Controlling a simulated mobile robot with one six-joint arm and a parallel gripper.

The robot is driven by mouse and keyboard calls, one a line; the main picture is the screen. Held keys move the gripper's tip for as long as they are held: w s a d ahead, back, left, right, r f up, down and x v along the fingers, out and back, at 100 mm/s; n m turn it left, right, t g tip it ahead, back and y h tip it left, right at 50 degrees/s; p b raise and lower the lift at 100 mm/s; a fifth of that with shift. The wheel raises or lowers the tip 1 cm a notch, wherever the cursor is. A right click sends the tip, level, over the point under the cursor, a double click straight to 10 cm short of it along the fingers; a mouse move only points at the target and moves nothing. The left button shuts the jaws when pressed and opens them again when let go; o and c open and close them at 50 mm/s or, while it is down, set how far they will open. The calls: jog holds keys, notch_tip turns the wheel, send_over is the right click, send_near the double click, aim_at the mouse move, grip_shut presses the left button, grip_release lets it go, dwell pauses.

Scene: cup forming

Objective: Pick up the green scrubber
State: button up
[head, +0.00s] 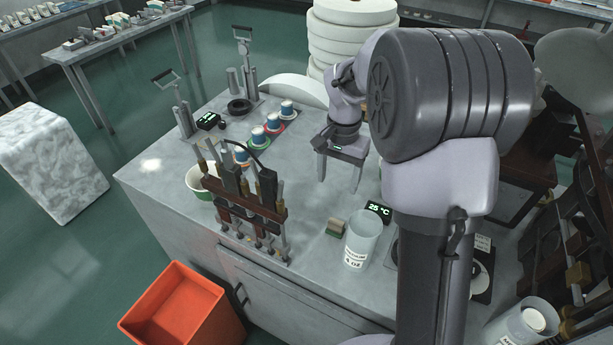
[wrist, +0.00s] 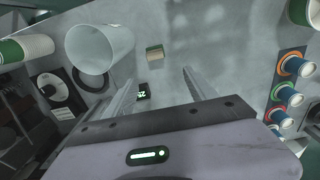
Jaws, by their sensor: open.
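The green scrubber (head: 336,227) is a small block with a green layer and a tan layer. My gripper (head: 339,187) is open and empty, fingers pointing down above the table, farther back than the scrubber. Its two fingers also show in the wrist view (wrist: 159,80). The gripper and scrubber are apart.
A clear cup (head: 361,240) stands close to the scrubber's right, beside a temperature display (head: 378,211). A tool rack (head: 250,205) stands to the left. Several blue-topped cups (head: 272,122) sit on coloured mats farther back. An orange bin (head: 182,310) is on the floor.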

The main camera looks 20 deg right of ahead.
notch_tip(320, 180, down, 5)
jog(key=s+b, duration=0.2)
send_over(336, 222)
notch_tip(336, 222, down, 6)
jog(key=shift+r+b, duration=0.1)
jog(key=shift+b, duration=0.35)
jog(key=shift+s+d+f, duration=0.1)
jog(key=shift+f, duration=0.25)
jog(key=f+b, duration=0.1)
jog(key=f, duration=0.4)
jog(key=shift+w+f+b, duration=0.1)
jog(key=shift+w+b, duration=0.1)
jog(key=shift+b, duration=0.1)
grip_shut()
